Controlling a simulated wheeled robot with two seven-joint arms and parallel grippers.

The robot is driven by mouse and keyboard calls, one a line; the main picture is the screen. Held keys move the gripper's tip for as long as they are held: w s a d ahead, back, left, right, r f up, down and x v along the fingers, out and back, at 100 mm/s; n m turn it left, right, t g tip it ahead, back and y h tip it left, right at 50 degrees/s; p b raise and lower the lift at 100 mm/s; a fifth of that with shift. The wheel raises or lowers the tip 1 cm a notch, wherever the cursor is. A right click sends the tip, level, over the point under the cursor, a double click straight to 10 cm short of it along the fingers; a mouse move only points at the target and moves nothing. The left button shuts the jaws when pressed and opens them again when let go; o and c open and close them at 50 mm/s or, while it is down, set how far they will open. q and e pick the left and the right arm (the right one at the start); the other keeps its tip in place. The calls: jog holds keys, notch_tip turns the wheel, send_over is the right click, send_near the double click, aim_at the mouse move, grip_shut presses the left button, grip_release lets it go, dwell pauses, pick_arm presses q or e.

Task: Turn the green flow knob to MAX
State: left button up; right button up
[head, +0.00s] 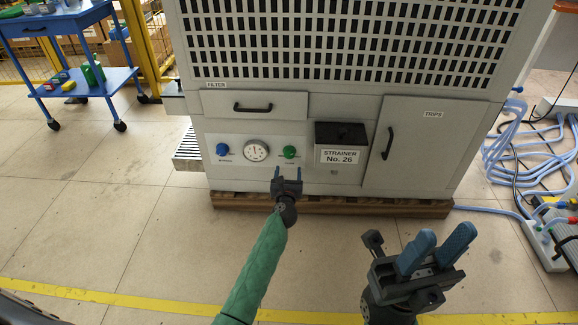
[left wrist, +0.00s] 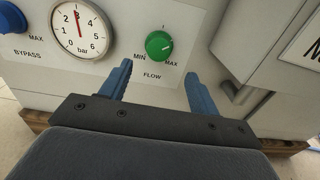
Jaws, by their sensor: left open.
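The green flow knob (head: 290,151) is on the front panel of the grey cabinet. It also shows in the left wrist view (left wrist: 159,45), with FLOW printed below it, MIN at its lower left and MAX at its lower right. A pale mark on the knob's face lies toward its right side. My left gripper (head: 287,173) is open and empty just below and in front of the knob. In the left wrist view its fingertips (left wrist: 158,70) stand apart, below the knob and to either side. My right gripper (head: 446,236) is open and empty, low at the right.
A pressure gauge (head: 256,150) and a blue BYPASS knob (head: 222,149) are left of the green knob. A black-topped STRAINER box (head: 341,135) juts out at its right. A wooden pallet (head: 330,205) lies under the cabinet. Blue hoses (head: 510,150) lie at the right.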

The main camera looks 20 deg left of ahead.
aim_at(289, 156)
pick_arm(q)
jog(key=shift+b+x, duration=0.95)
jog(key=shift+x, duration=3.05)
jog(key=shift+a, duration=0.1)
jog(key=c, duration=1)
